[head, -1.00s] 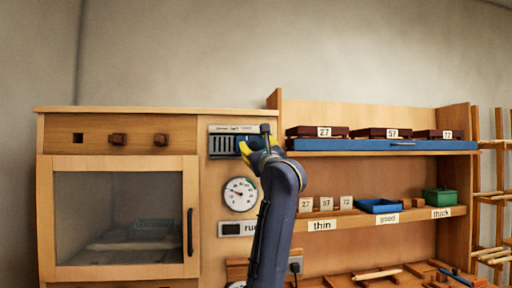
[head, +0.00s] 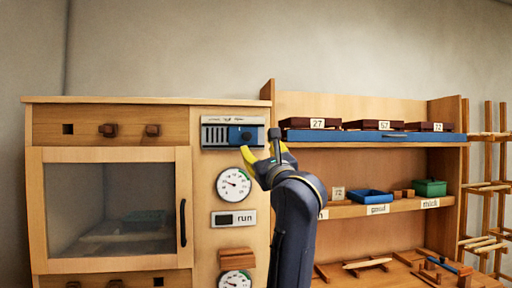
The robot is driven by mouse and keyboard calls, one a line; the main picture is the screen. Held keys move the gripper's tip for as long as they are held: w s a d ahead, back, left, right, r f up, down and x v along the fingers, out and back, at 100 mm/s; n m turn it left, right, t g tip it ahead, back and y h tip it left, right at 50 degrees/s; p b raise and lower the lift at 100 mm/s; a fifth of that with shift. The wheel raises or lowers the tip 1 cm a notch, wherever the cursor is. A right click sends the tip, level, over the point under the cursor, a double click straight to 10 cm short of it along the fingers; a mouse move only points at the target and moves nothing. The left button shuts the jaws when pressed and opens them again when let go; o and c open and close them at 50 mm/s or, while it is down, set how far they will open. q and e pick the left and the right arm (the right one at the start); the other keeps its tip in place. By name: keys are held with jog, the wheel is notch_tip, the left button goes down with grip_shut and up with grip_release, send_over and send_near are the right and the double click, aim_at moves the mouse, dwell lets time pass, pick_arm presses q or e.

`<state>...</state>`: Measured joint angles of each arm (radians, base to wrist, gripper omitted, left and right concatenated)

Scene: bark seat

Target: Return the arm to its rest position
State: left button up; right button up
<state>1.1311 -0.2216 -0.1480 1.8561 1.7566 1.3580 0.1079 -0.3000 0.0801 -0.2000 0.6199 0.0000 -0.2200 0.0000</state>
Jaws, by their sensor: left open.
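My left gripper (head: 265,163) has yellow fingertips spread apart, with nothing seen between them. It stands in front of the cabinet, just below and right of the slotted control panel (head: 233,136) with its blue slider. The dark blue left arm (head: 294,232) rises from the bottom of the head view and hides part of the shelf's left end. My right gripper is not in view.
The wooden cabinet has a glass door (head: 111,211), a dial (head: 233,184) and a "run" display (head: 233,219). To the right, shelves hold a blue tray (head: 371,196), a green box (head: 430,187) and brown boxes. Wooden pieces lie on the bench (head: 400,276).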

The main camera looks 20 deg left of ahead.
pick_arm(q)
jog(key=shift+s+d+f, duration=0.2)
jog(key=shift+s, duration=0.1)
jog(key=shift+r, duration=0.1)
